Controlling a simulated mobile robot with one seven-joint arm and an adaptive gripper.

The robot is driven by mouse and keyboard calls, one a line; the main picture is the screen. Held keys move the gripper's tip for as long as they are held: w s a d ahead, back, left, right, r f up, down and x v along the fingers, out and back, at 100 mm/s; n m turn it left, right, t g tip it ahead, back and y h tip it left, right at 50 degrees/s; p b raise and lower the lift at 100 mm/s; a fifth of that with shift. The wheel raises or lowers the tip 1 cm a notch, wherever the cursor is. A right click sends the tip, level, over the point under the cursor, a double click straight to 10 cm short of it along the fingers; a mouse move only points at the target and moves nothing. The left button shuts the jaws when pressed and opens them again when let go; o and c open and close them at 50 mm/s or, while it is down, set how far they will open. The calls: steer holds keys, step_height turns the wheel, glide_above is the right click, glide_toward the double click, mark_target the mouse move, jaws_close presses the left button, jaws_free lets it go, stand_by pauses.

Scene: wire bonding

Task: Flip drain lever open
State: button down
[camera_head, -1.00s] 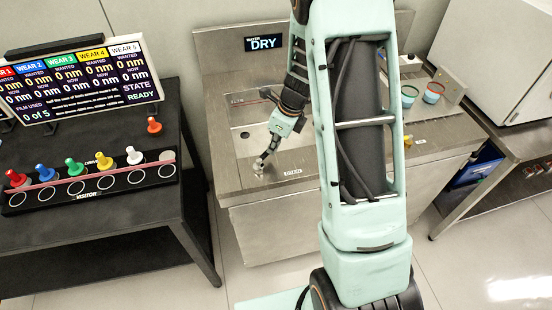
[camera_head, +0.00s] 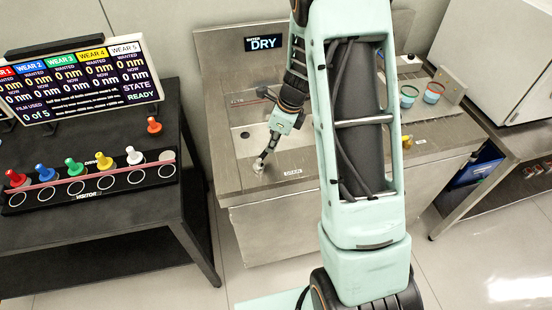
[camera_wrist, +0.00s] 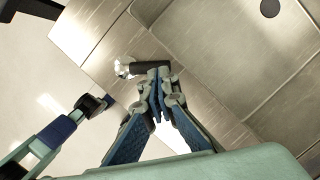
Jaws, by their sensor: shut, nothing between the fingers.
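The drain lever (camera_wrist: 148,69) shows in the wrist view as a dark handle with a bright metal fitting at its left end, on the steel front rim of the sink. In the head view the lever (camera_head: 258,168) is a small shiny piece by the sink's front-left corner, partly hidden by the gripper. My gripper (camera_wrist: 160,84) is shut and empty, its tips right at the handle; I cannot tell whether they touch it. In the head view my gripper (camera_head: 264,157) points down and left at the lever. The sink (camera_head: 240,195) display reads DRY.
A black table (camera_head: 110,215) with coloured pegs (camera_head: 74,166) and a sign (camera_head: 75,80) stands at left. Cups (camera_head: 432,96) and a yellow item (camera_head: 406,141) sit on the counter right of my arm. The sink's drain hole (camera_wrist: 270,8) shows in the wrist view.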

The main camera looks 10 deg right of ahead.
steer(key=shift+w+a+n, duration=0.1)
steer(key=shift+a+n, duration=0.05)
steer(key=shift+n, duration=0.15)
stand_by(0.7)
stand_by(0.3)
steer(key=shift+s+a, duration=0.4)
steer(key=shift+s, duration=0.35)
